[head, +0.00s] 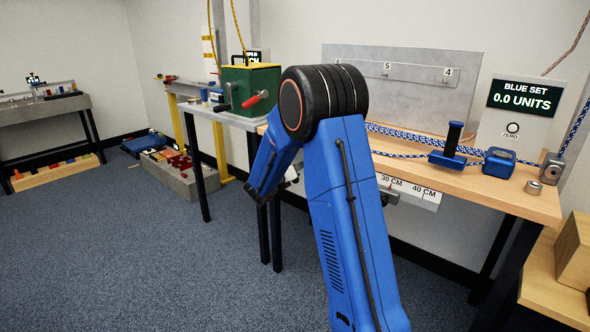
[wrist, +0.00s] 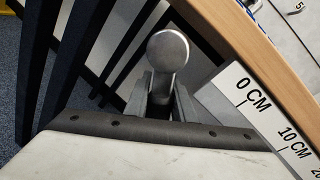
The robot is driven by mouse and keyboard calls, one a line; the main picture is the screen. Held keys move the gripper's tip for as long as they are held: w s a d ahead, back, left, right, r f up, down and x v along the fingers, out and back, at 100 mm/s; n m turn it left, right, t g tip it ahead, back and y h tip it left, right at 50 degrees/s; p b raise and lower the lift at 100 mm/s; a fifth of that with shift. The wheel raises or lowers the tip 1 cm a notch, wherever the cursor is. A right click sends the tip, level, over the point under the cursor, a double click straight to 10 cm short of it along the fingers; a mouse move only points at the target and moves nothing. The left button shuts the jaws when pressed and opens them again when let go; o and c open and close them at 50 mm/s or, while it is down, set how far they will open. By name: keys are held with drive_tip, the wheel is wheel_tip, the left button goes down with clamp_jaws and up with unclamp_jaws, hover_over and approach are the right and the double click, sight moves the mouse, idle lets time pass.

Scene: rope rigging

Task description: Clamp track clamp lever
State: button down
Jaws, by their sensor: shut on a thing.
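The track clamp lever shows in the wrist view as a grey metal arm with a round ball knob (wrist: 168,52). My gripper (wrist: 162,90) is shut on the lever just below the knob, with one grey finger on each side. The lower part of the lever is hidden between the fingers. In the head view my blue arm reaches down at the front edge of the wooden bench, and it hides my fingertips and the lever. The clamp's body cannot be made out.
A white centimetre scale (wrist: 252,100) runs along the wooden bench edge (wrist: 262,62), close to the right of my fingers. On the bench (head: 510,190) are a blue-and-white rope, a blue handled block (head: 448,155) and a blue box (head: 498,162). A green box (head: 250,88) stands on the left table.

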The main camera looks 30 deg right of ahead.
idle(0.3)
drive_tip(key=c, duration=1.5)
unclamp_jaws()
